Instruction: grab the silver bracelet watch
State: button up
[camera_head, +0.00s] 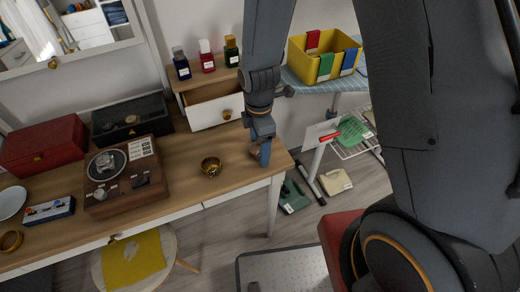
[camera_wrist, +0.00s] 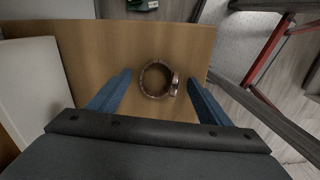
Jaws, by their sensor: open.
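A round bracelet watch (camera_wrist: 147,80) with a reddish-silver sheen lies on the wooden tabletop in the wrist view. Its case is on the right side of the loop. My gripper (camera_wrist: 158,84) is open, with one blue finger on each side of the watch and no visible contact. In the head view my gripper (camera_head: 264,152) points down over the right end of the table, and it mostly hides what lies beneath it. A gold-coloured bracelet watch (camera_head: 211,167) lies to its left, and another gold one (camera_head: 11,241) is at the far left.
A small drawer unit (camera_head: 212,108) with an open drawer stands behind my gripper, with bottles on top. A brown watch box (camera_head: 125,176), a red box (camera_head: 44,146) and a black case (camera_head: 130,119) are to the left. The table's right edge is close.

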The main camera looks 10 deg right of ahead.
jog(key=c, duration=1.2)
jog(key=shift+r, duration=0.1)
